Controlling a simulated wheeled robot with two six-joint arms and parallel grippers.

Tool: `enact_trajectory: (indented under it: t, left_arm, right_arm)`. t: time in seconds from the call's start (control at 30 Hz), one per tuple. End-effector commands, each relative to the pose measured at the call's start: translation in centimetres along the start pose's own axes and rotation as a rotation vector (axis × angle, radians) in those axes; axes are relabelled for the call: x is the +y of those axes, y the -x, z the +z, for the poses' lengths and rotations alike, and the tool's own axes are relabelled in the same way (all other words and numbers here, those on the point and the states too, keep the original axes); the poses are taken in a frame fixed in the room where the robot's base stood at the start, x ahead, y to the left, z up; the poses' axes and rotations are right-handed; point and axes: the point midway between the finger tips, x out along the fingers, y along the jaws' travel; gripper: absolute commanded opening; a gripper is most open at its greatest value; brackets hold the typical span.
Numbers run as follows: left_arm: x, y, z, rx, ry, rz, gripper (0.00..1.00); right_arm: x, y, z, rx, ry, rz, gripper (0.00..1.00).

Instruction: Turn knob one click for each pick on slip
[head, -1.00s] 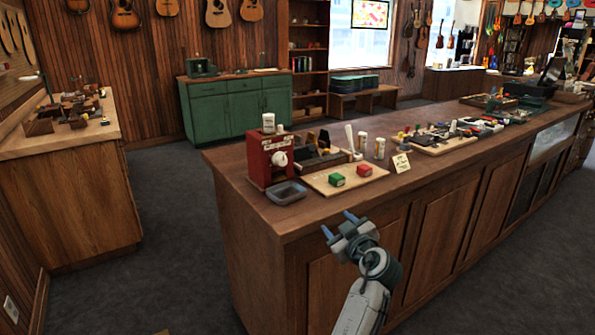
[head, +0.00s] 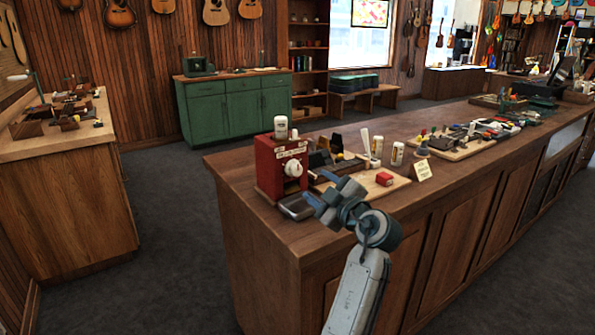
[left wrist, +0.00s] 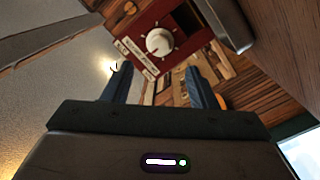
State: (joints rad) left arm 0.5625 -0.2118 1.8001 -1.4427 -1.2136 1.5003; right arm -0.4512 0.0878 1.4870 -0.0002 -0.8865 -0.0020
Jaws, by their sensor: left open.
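A red box (head: 268,165) stands near the left end of the wooden counter. It has a round white knob (head: 292,169) on its front, under a pale printed strip. The knob also shows in the left wrist view (left wrist: 160,42), above and between the blue fingers, with marks around it. My left gripper (head: 320,192) is open and empty, in front of and to the right of the knob, apart from it. A small cream card (head: 421,172), likely the slip, stands on the counter to the right; its writing is too small to read. My right gripper is not in view.
A grey dish (head: 294,207) sits in front of the red box. The counter's front edge runs beneath my left arm.

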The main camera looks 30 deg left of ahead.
Motion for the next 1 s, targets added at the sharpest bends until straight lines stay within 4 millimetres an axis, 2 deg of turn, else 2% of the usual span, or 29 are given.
enact_trajectory:
  t: [0.3,0.5,0.7,1.0]
  left_arm:
    - [0.2,-5.5,-0.3,0.003,-0.004,0.000,0.52]
    - [0.1,-8.0,-0.2,0.002,-0.003,0.000,0.52]
    - [0.1,-9.1,-0.1,0.001,0.000,0.000,0.52]
    - [0.0,-9.2,-0.1,0.000,0.000,0.000,0.50]
  right_arm:
    - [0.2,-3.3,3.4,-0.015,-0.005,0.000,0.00]
    - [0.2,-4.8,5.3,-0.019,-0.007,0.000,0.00]
    - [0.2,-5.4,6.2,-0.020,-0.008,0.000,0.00]
    - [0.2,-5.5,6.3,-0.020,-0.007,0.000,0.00]
